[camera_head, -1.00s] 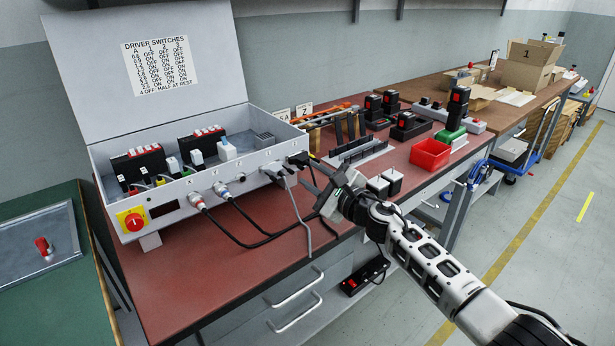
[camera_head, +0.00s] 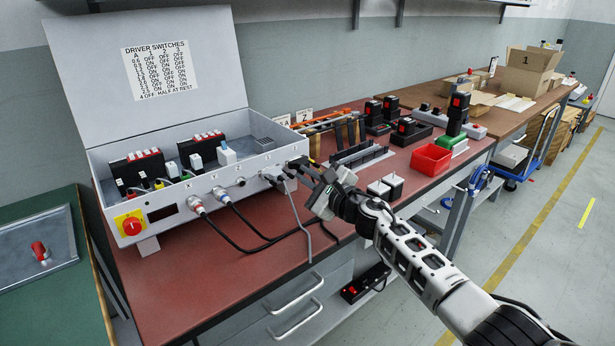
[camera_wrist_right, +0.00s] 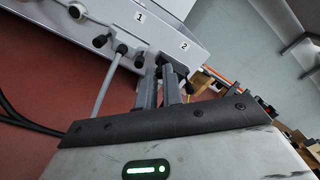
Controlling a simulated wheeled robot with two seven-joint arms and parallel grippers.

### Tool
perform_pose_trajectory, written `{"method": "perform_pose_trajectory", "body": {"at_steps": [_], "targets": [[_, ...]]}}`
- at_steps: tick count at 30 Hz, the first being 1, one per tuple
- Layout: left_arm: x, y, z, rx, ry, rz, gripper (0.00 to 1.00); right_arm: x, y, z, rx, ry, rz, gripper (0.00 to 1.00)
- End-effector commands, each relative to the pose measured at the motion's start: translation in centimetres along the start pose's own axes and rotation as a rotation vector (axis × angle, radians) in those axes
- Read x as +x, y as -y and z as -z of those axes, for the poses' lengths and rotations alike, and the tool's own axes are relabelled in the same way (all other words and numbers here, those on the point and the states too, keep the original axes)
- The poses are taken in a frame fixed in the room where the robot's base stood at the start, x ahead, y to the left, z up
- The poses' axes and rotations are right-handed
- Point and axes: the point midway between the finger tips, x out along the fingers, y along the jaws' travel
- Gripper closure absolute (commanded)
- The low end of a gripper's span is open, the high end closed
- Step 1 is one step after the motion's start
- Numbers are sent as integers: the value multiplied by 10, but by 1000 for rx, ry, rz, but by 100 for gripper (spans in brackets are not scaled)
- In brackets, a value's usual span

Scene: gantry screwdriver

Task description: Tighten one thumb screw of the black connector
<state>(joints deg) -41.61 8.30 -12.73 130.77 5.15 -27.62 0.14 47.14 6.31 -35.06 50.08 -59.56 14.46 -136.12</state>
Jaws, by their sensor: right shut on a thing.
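The black connector (camera_head: 297,163) sits at the right end of the front panel of the grey control box (camera_head: 165,210), in the port marked 2. In the right wrist view the black connector (camera_wrist_right: 161,59) shows just past my fingertips. My right gripper (camera_head: 299,172) reaches in from the right. It also shows in the right wrist view (camera_wrist_right: 168,75), its fingers close together at the connector. It is shut on a thumb screw of the black connector; the fingertips mostly hide the screw. My left gripper is in neither view.
A grey-cabled connector (camera_wrist_right: 122,49) with dark thumb screws is close beside, under label 1. Cables (camera_head: 265,240) hang over the red bench top (camera_head: 190,285). A red bin (camera_head: 431,158), a black rack and switch boxes stand to the right. The bench front is mostly clear.

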Motion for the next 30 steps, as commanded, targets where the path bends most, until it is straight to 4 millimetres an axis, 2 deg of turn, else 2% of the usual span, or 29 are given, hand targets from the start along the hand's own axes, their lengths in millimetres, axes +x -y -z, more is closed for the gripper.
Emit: {"method": "perform_pose_trajectory", "body": {"at_steps": [8,21,30], "targets": [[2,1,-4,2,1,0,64,-1,-1,2,110,-2,0,100],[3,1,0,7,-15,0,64,-1,-1,2,431,-3,-1,100],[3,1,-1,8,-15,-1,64,-1,-1,2,572,-3,0,100]]}}
